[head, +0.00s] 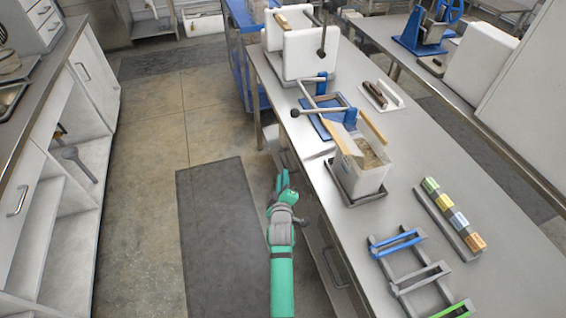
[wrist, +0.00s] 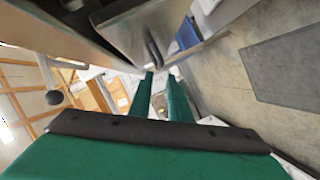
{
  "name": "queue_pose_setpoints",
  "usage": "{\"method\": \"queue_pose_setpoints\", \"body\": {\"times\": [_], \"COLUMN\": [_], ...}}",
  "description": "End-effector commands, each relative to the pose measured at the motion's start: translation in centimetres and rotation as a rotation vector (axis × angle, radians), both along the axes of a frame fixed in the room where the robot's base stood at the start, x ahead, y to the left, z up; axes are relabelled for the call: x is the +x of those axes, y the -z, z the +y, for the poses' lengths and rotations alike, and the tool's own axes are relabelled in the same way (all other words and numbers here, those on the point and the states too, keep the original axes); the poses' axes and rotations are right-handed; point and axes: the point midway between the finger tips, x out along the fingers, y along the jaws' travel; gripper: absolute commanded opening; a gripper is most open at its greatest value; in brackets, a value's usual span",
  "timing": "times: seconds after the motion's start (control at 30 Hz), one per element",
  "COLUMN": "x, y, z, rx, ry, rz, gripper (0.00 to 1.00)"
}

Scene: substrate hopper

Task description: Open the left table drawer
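My gripper (head: 284,180) is green and hangs beside the left long side of the steel table (head: 405,160), below its top. In the wrist view its two fingers (wrist: 162,78) stand apart, with nothing seen between them. A grey drawer front (wrist: 118,28) with a bar handle (wrist: 154,52) lies just beyond the fingertips there; the fingers do not clearly touch it. A nearer drawer handle (head: 334,268) shows under the table.
A substrate box (head: 358,165), a block row (head: 452,217) and blue and green clamps (head: 415,268) stand on the table. A dark mat (head: 222,235) lies on the clear aisle floor. A cabinet with shelves (head: 55,170) stands at the left.

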Motion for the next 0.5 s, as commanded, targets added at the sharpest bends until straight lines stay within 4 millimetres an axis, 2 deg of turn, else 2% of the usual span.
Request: {"method": "queue_pose_setpoints", "body": {"times": [0.5], "x": [7.8], "y": [1.6], "z": [-0.1], "rx": [0.000], "ry": [0.000], "rz": [-0.001], "gripper": [0.17]}}
